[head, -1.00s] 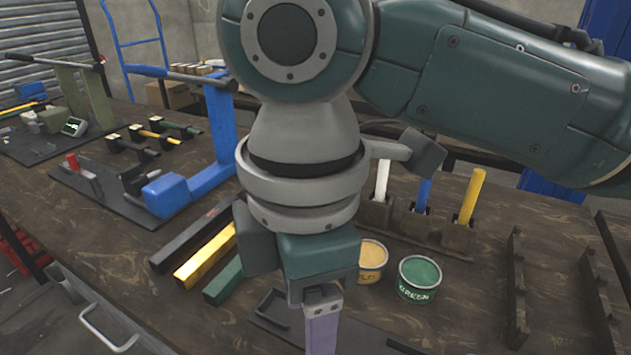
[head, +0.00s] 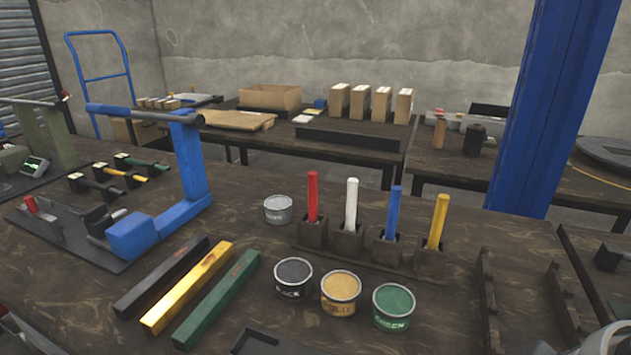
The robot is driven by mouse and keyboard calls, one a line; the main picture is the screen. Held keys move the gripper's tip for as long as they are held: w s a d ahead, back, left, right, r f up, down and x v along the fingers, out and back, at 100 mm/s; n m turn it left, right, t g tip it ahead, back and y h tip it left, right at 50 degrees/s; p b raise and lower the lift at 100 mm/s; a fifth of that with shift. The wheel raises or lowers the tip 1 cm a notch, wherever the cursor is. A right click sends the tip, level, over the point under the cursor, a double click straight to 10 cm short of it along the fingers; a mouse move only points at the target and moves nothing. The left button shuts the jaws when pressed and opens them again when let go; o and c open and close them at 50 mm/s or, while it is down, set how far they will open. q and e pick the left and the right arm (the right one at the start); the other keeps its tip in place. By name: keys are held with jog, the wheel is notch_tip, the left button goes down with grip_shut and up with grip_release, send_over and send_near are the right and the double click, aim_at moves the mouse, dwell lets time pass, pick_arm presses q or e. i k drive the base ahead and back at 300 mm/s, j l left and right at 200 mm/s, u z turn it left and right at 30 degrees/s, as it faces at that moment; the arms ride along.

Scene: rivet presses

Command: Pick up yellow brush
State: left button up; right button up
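The yellow brush (head: 438,222) stands upright, handle up, at the right end of a row of brushes. Its lower end is hidden in a dark block of the holder (head: 430,263). To its left stand a blue brush (head: 393,212), a white brush (head: 351,204) and a red brush (head: 312,197), each in its own block.
A black can (head: 293,279), gold can (head: 341,294) and green can (head: 393,307) stand in front of the holder; a grey can (head: 278,210) is left of it. Black, yellow and green bars (head: 190,287) lie left. Dark racks (head: 486,300) stand right. A blue press (head: 191,165) stands left.

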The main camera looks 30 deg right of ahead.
aim_at(440, 213)
jog(key=z, duration=1.5)
